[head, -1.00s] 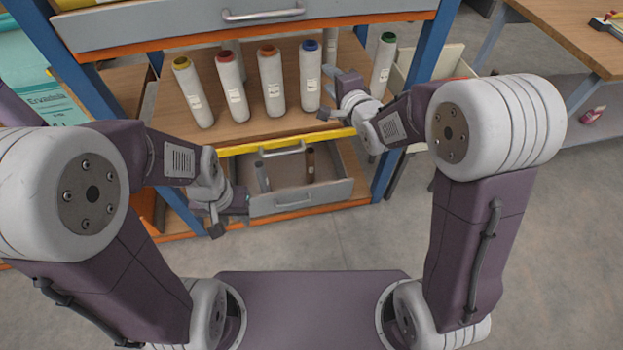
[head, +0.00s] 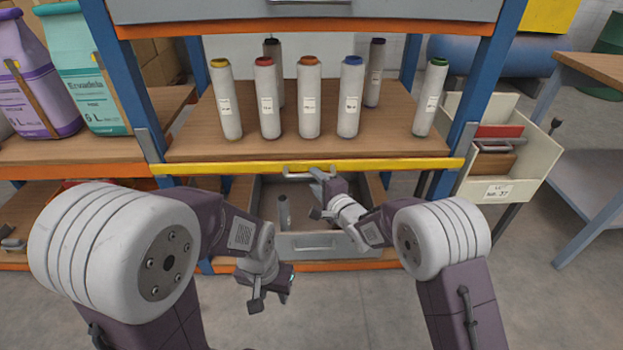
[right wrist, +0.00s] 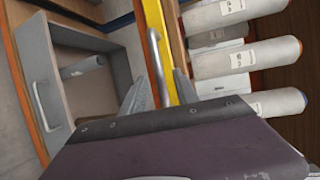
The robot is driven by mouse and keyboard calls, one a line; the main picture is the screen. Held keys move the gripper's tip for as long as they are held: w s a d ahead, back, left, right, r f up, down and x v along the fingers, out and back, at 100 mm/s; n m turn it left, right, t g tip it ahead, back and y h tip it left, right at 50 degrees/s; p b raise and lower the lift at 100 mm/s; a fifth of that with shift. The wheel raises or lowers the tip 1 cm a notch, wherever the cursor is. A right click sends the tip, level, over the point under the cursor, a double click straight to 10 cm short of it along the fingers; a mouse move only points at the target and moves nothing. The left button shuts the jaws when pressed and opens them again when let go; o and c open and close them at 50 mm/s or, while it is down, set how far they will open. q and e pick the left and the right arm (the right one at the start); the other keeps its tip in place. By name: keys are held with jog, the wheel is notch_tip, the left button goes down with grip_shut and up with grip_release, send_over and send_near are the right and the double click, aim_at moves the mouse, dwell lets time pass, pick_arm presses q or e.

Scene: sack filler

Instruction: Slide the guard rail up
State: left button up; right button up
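The guard rail is a yellow bar (head: 400,165) across the front of the wooden shelf, below the row of rolls. A grey bar handle (head: 290,170) is fixed to its middle. My right gripper (head: 314,194) is open at the handle. In the right wrist view, the handle (right wrist: 156,60) lies between the spread fingers of the right gripper (right wrist: 159,78), with the rail (right wrist: 153,14) just behind; I see no closed grip on it. My left gripper (head: 270,290) hangs low, left of the open drawer and away from the rail; its finger opening is unclear.
Several capped rolls (head: 308,98) stand on the shelf behind the rail. An open grey drawer (head: 300,243) juts out below it. Blue posts (head: 484,80) flank the shelf.

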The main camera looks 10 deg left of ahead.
aim_at(312, 177)
jog(key=b+x, duration=0.1)
jog(key=x, duration=0.3)
jog(key=shift+d, duration=0.1)
grip_shut()
dwell(1.3)
